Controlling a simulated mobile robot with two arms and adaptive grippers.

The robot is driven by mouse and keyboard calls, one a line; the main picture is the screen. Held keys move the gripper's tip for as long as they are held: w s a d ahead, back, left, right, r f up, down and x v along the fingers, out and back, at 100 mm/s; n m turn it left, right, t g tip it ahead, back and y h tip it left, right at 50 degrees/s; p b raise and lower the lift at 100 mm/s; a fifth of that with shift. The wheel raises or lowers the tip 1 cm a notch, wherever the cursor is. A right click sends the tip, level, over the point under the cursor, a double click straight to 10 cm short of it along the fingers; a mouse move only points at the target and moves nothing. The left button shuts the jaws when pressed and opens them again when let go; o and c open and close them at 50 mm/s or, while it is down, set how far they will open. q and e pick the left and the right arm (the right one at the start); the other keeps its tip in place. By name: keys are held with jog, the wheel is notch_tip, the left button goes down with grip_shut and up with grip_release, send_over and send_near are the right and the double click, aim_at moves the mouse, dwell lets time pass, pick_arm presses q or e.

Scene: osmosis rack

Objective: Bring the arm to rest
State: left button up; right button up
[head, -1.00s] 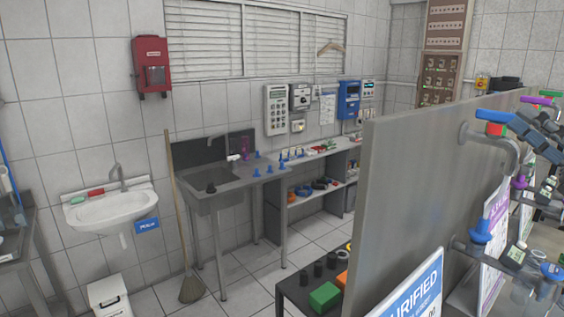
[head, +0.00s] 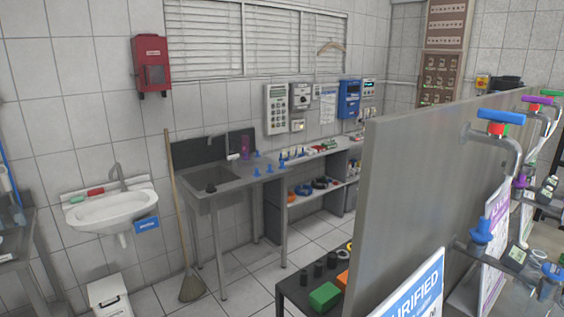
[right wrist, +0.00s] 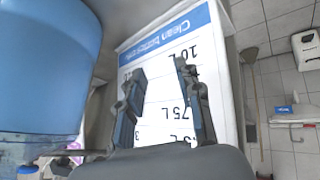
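My right gripper (right wrist: 160,72) shows in the right wrist view with its two dark fingers apart and nothing between them. Behind the fingers is a white sign (right wrist: 210,65) with a blue header and volume markings. I cannot tell how far the fingers are from it. My right gripper is not in the head view, and my left gripper is in neither view.
A large blue container (right wrist: 45,70) fills the left of the wrist view. In the head view, a grey panel (head: 430,180) carries a blue-handled tap (head: 503,118) and a blue valve (head: 481,232).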

jog(key=s+a+f+g+y, duration=0.1)
jog(key=s+a+f+g, duration=0.15)
jog(key=s, duration=0.25)
jog(key=s+a+f+g+y, duration=0.1)
jog(key=s+a, duration=0.2)
jog(key=s, duration=0.1)
notch_tip(320, 180, down, 30)
jog(key=s+g+b, duration=0.1)
jog(key=b, duration=0.4)
jog(key=s+d+f+g+b, duration=0.1)
jog(key=s+d+f+b, duration=0.2)
jog(key=s+f, duration=1.4)
notch_tip(320, 180, down, 4)
jog(key=shift+f+h+b, duration=0.2)
jog(key=shift+h+b, duration=0.1)
jog(key=shift+b, duration=0.7)
jog(key=shift+s+d+g, duration=0.1)
jog(key=shift+g, duration=0.15)
